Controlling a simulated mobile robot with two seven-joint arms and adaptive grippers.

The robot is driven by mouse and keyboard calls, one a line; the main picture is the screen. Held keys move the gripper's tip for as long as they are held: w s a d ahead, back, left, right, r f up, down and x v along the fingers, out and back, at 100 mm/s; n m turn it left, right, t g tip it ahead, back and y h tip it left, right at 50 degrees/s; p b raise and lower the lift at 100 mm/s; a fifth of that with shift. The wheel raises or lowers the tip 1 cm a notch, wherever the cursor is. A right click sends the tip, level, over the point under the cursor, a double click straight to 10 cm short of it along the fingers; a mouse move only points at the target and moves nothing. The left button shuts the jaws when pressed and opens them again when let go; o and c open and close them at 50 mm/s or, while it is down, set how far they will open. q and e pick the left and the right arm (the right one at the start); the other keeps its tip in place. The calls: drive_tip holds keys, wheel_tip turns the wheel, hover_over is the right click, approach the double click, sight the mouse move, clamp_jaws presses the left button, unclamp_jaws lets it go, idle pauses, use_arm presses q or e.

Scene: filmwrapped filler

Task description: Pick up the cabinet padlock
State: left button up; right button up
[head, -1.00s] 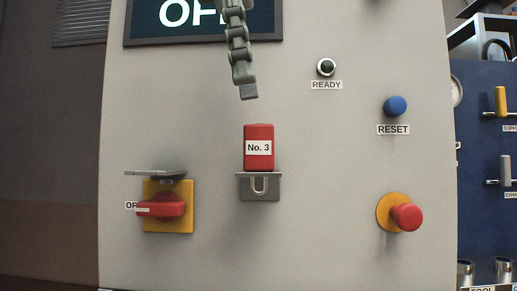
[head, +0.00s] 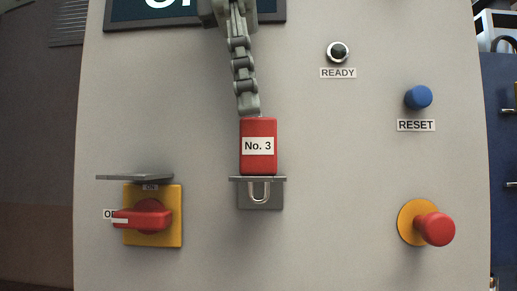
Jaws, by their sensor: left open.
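The cabinet padlock (head: 258,162) is a red block with a white "No. 3" label. It sits upright on a small grey metal bracket (head: 245,199) on the cabinet front, its shackle (head: 260,191) showing below the bracket's ledge. My left gripper (head: 249,110) comes down from the top of the head view, directly above the padlock. Its visible finger is a grey segmented one, with the tip at the padlock's top edge. I cannot tell whether it touches. The other finger is hidden or not distinct. My right gripper is not in view.
A red rotary switch (head: 145,219) on a yellow plate sits lower left, under a grey ledge (head: 135,177). A red stop button (head: 436,229) is lower right. A blue RESET button (head: 418,97) and a READY lamp (head: 337,52) are upper right. The panel around the padlock is clear.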

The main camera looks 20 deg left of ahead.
sight(259, 139)
use_arm(q)
drive_tip(key=f, duration=0.4)
drive_tip(key=shift+w+d, duration=0.4)
drive_tip(key=shift+d+f, duration=0.1)
drive_tip(key=shift+f, duration=0.45)
clamp_jaws()
